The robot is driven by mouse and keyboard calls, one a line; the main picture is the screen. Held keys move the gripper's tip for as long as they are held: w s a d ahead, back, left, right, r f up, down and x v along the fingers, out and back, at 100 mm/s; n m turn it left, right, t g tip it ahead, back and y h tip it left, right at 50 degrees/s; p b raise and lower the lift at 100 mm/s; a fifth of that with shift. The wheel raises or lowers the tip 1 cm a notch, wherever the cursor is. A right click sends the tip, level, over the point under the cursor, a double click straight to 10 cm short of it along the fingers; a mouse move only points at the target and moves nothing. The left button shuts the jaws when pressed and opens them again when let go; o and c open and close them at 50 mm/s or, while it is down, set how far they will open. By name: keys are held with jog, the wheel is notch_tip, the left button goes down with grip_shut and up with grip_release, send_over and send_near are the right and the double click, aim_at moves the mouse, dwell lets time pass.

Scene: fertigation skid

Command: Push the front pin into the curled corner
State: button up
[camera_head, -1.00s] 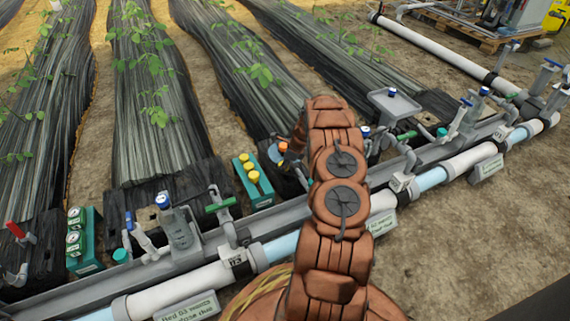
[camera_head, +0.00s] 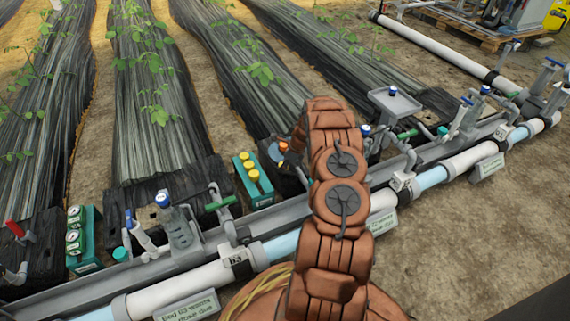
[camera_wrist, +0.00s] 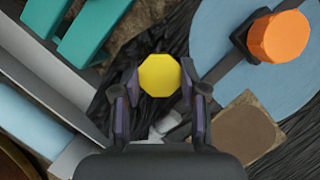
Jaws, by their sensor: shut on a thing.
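In the wrist view my gripper (camera_wrist: 159,98) is shut on a yellow-headed pin (camera_wrist: 160,75), with a finger on each side just below its flat, eight-sided yellow head. The pin's shaft and tip are hidden under the head and gripper. Dark, creased mulch film (camera_wrist: 150,25) lies beneath and around it. I cannot make out the curled corner or whether the pin touches the film. In the head view my arm hides the gripper and the held pin.
The wrist view shows a blue disc (camera_wrist: 216,25) with an orange knob (camera_wrist: 278,37) at upper right, a brown square plate (camera_wrist: 243,130) below it, and teal parts (camera_wrist: 90,28) at upper left. In the head view, a teal box with yellow knobs (camera_head: 252,176) and a white pipe (camera_head: 190,288) stand nearby.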

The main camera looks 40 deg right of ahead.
jog(key=o, duration=1.2)
jog(key=shift+r+p, duration=0.8)
jog(key=shift+r, duration=3.2)
